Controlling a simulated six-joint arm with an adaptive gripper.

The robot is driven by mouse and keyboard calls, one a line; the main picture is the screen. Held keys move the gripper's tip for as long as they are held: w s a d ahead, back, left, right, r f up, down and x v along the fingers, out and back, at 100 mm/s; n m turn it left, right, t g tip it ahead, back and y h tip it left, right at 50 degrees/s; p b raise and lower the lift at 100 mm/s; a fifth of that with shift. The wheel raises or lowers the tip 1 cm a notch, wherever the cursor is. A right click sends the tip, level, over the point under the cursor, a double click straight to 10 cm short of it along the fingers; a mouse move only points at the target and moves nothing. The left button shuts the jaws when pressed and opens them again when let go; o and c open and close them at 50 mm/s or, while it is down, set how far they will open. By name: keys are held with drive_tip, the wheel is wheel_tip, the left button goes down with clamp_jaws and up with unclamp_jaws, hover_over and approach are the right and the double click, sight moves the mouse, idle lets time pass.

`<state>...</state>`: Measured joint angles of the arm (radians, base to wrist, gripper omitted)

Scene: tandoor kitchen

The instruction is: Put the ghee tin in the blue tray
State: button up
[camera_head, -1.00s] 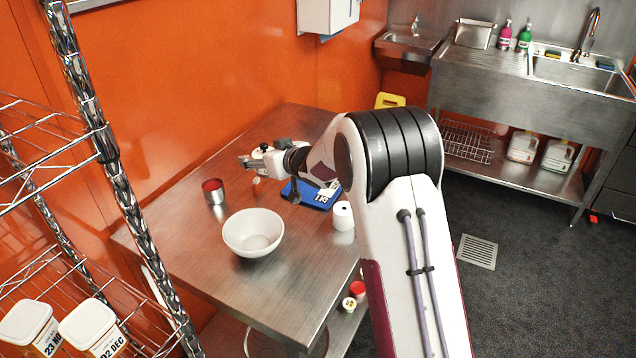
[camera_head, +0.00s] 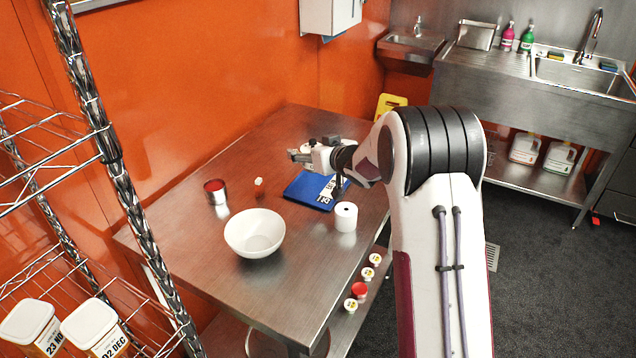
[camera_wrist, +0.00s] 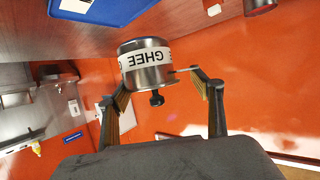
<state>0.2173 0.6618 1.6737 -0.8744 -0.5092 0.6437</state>
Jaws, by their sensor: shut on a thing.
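The ghee tin (camera_wrist: 147,76) is a small silver metal can with a white band reading GHEE and a black knob. It appears upside down in the wrist view. My gripper (camera_wrist: 160,80) is shut on its sides, one finger on each side. In the head view my gripper (camera_head: 303,156) is raised above the far side of the table, behind the blue tray; the tin is hard to make out there. The blue tray (camera_head: 303,188) lies flat with a white label on it, partly overlapped by my arm. Its blue edge also shows at the top of the wrist view (camera_wrist: 110,13).
Several lidded jars (camera_head: 359,290) stand on the lower shelf. A wire rack (camera_head: 110,150) stands at left.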

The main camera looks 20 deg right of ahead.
sight(311, 169)
drive_tip(key=shift+f, duration=3)
drive_tip(key=shift+f, duration=0.15)
drive_tip(key=shift+f, duration=1.75)
drive_tip(key=o, duration=1.4)
drive_tip(key=shift+f, duration=0.2)
drive_tip(key=shift+c, duration=0.2)
drive_tip(key=shift+s+r, duration=0.1)
drive_tip(key=shift+r, duration=0.1)
drive_tip(key=shift+v, duration=0.85)
drive_tip(key=v, duration=1)
